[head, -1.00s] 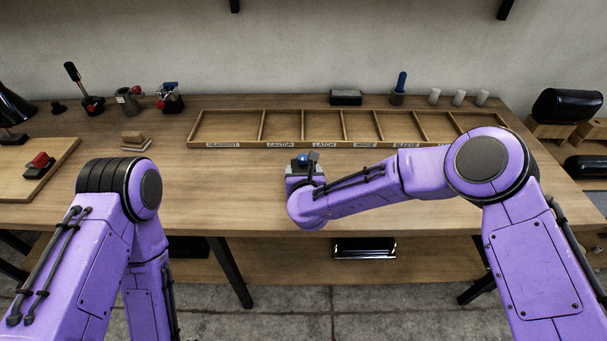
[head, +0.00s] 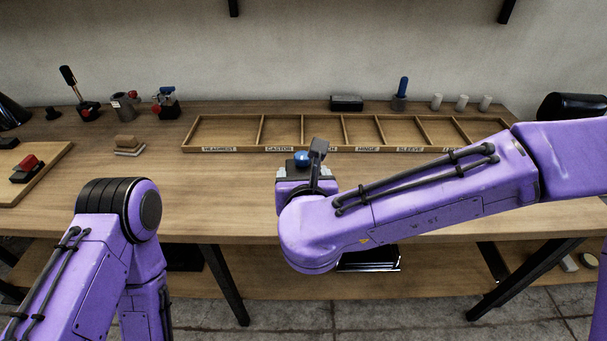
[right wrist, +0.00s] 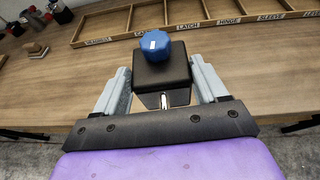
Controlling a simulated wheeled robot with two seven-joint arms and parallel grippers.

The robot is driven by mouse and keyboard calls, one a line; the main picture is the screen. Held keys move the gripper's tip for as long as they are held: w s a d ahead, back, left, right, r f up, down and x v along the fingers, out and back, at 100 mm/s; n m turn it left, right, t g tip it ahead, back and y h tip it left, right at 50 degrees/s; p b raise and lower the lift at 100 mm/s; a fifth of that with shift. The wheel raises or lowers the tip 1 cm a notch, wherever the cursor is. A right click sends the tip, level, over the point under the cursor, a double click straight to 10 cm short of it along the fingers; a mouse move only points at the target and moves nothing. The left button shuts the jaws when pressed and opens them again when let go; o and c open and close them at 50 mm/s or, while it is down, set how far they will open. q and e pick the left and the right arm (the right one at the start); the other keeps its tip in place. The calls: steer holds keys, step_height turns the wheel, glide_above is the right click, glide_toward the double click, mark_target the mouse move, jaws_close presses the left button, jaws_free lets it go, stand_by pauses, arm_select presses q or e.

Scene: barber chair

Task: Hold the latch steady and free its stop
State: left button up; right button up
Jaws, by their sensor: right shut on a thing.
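My right gripper (head: 306,176) is shut on a black block with a blue faceted knob on top (right wrist: 162,75). The block may be the latch; I cannot tell for sure. In the right wrist view its grey fingers (right wrist: 162,84) stand at either side of the block, and a small metal pin (right wrist: 164,100) shows on its near side. In the head view the blue knob (head: 301,157) shows beyond my right wrist, over the front of the bench. Whether the block touches the bench is hidden. My left arm is folded at left; its gripper is out of view.
A wooden tray (head: 260,132) with labelled compartments lies behind the gripper and looks empty. Several fixtures, one with a blue top and red knob (head: 166,100), stand at back left. A wooden board with a red-topped part (head: 27,168) lies far left. The bench between is mostly clear.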

steer(key=shift+w+f+b, duration=0.65)
steer(key=shift+f+b, duration=0.05)
steer(key=shift+w+f+b, duration=0.95)
steer(key=shift+w+f, duration=0.1)
steer(key=shift+w, duration=0.2)
steer(key=shift+w+f+b, duration=0.9)
steer(key=shift+w+f, duration=0.1)
steer(key=shift+w, duration=0.2)
steer(key=shift+w+a+f+b, duration=0.1)
steer(key=shift+w+f+b, duration=1.1)
steer(key=shift+w+f, duration=0.45)
steer(key=shift+w+f+b, duration=1.2)
steer(key=shift+w+f, duration=0.1)
steer(key=shift+w, duration=0.55)
steer(key=shift+w+f, duration=0.2)
steer(key=shift+w, duration=0.2)
steer(key=shift+f+b, duration=0.6)
steer(key=shift+b, duration=0.15)
